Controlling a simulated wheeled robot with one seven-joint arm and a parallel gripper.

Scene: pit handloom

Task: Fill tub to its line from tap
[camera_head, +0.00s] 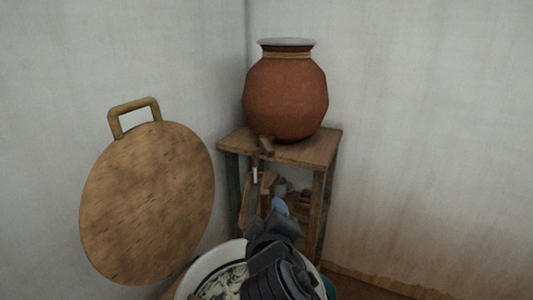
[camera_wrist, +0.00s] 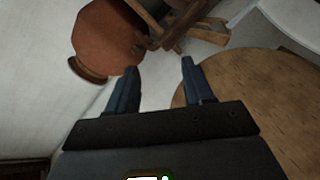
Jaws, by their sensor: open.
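A brown clay pot (camera_head: 285,98) stands on a wooden stand. A wooden tap (camera_head: 265,147) juts from its lower front, with a small pale piece below it; I cannot tell whether water is running. A white-rimmed tub (camera_head: 195,278) is at the bottom, partly hidden by my arm; its contents look pale and mottled, and its line is not visible. My gripper (camera_head: 283,210) is above the tub's far side, in front of the stand and below the tap. In the wrist view my gripper (camera_wrist: 157,72) is open and empty, with the pot (camera_wrist: 108,35) beyond its fingers.
A round wooden board (camera_head: 150,205) with a loop handle is at the left, near the wall. The stand (camera_head: 325,155) holds several small items on its lower level. Walls close in behind it. Some floor shows at the lower right.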

